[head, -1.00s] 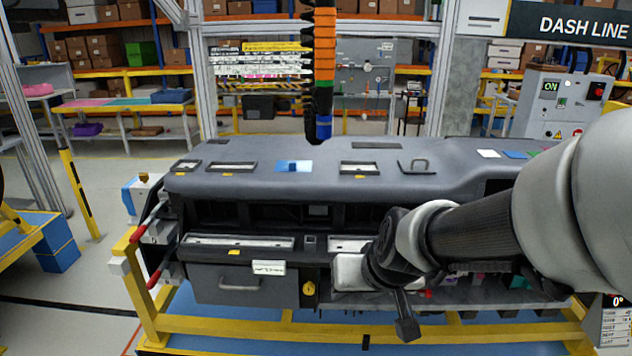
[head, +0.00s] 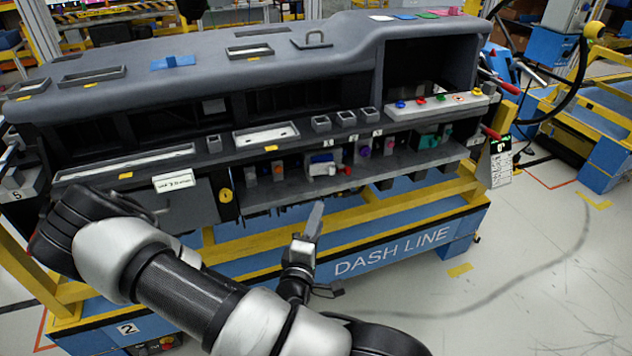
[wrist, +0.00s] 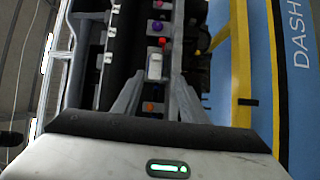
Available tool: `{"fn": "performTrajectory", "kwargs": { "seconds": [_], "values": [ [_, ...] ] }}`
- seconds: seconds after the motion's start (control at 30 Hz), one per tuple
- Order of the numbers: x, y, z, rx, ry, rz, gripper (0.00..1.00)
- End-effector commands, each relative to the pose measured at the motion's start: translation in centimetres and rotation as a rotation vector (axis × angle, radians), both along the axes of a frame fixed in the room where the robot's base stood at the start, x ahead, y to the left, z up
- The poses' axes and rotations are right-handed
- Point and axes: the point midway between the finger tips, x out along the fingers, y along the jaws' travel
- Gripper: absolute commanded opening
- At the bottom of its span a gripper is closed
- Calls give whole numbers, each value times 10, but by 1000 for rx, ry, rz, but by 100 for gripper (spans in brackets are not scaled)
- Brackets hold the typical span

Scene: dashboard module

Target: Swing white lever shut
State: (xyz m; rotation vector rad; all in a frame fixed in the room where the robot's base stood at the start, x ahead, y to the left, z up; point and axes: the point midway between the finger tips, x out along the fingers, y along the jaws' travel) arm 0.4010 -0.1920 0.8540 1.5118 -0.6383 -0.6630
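A white lever-like part (head: 322,165) sits on the lower shelf of the grey dashboard module, with a red knob beside it on the right. In the wrist view a white block (wrist: 154,66), seemingly the same part, lies ahead, between and beyond my fingertips. My gripper (head: 314,218) is in front of and below the shelf, apart from the white part. The wrist view shows my gripper (wrist: 155,88) with its two grey fingers spread and nothing between them. The lever's hinge and exact angle are too small to tell.
The dashboard module (head: 180,70) stands on a blue and yellow frame (head: 400,215). Other small parts with purple, orange and green knobs flank the white part. A row of coloured buttons (head: 430,100) lies above at the right. The floor (head: 530,290) at the right is clear.

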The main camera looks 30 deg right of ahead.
Motion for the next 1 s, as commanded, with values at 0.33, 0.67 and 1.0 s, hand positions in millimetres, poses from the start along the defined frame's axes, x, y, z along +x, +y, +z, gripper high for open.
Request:
{"fn": "performTrajectory", "kwargs": {
  "seconds": [0.33, 0.67, 1.0],
  "values": [
    [24, -27, 4, -47, -3, 12, 39],
    [74, -80, 4, -44, -3, 12, 39],
    [112, -120, 3, -44, 0, 14, 39]
  ]
}}
